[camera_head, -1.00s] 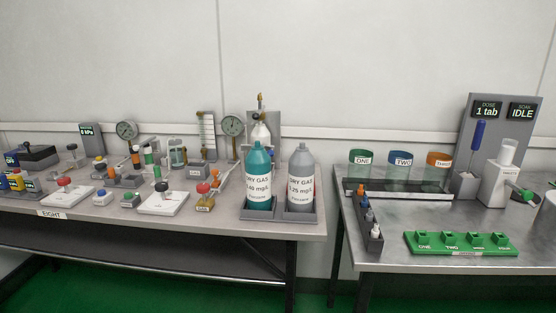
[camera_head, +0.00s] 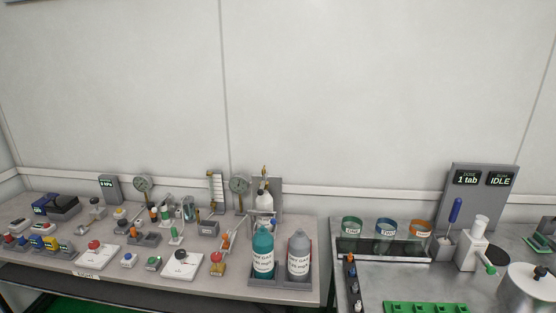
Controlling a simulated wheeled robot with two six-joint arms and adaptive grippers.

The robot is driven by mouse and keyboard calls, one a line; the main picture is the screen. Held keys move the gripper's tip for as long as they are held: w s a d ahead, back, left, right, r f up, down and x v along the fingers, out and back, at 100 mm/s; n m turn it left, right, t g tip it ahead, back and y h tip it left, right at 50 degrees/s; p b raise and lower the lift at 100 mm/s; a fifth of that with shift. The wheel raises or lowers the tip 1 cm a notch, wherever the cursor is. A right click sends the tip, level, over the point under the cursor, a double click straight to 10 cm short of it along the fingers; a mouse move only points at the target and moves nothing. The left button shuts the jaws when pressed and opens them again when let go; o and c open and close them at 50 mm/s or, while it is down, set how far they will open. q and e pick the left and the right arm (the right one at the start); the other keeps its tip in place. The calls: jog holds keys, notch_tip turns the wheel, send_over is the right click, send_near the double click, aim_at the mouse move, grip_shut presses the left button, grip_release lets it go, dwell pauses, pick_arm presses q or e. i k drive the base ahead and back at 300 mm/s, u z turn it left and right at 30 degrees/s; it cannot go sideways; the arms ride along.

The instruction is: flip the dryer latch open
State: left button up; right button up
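I cannot make out a dryer latch for certain. A small clear cylinder (camera_head: 188,208) stands among the fittings at the back of the left bench. A large silver drum with a lid knob (camera_head: 535,288) is cut off at the lower right corner. Neither shows a readable dryer label or a clear latch. Neither of my grippers is in view.
The left bench (camera_head: 150,274) is crowded with buttons, gauges and testers.

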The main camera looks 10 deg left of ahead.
aim_at(162, 203)
jog(key=u, duration=1.65)
jog(key=i, duration=0.75)
jog(key=z, duration=1.6)
